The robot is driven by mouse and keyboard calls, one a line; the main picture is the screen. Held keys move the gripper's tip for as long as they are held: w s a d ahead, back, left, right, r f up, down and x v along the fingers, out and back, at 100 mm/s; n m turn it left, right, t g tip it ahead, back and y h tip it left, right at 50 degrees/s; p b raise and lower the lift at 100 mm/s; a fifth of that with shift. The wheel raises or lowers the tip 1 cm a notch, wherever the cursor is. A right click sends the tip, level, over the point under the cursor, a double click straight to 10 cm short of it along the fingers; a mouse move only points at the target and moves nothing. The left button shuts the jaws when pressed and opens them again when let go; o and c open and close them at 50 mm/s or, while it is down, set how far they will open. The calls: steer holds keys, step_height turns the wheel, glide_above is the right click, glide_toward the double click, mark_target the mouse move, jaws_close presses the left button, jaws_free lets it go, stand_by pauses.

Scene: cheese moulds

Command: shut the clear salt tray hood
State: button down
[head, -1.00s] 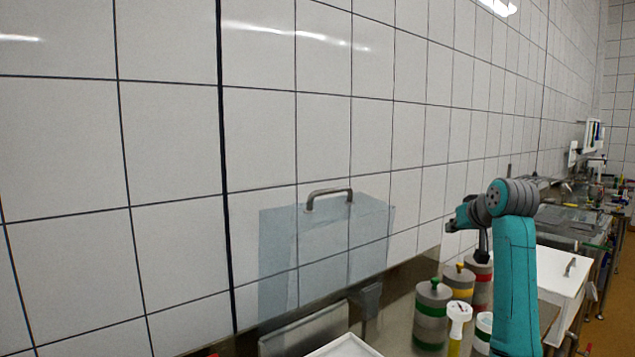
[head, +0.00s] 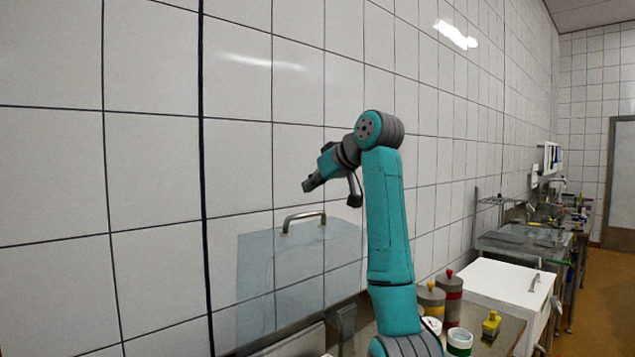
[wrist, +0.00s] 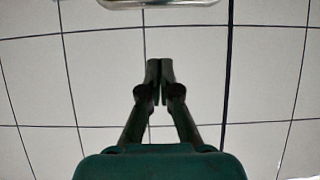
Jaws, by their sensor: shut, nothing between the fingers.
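The clear salt tray hood (head: 255,290) stands raised against the tiled wall, a bluish see-through panel at the lower middle of the head view. Its metal bar handle (head: 303,217) is at its top edge. In the wrist view a metal bar, seemingly this handle (wrist: 160,2), crosses the top edge. My gripper (head: 308,185) is above the handle in the head view, apart from it. In the wrist view its fingers (wrist: 160,82) are together with nothing between them. My arm hides the right part of the hood's surroundings, and the tray below is mostly out of frame.
Grey cylinders with coloured bands (head: 449,292) stand on the counter right of my arm, with a white tub with a green band (head: 459,340) and a yellow item (head: 491,323). A white cabinet (head: 505,285) stands beyond. The tiled wall is close behind the hood.

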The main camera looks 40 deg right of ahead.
mark_target(309, 213)
steer(key=x, duration=0.5)
steer(key=shift+s+d+f, duration=0.1)
steer(key=shift+s+f, duration=0.05)
steer(key=shift+f, duration=0.2)
steer(key=shift+s+f, duration=1)
steer(key=shift+s, duration=0.3)
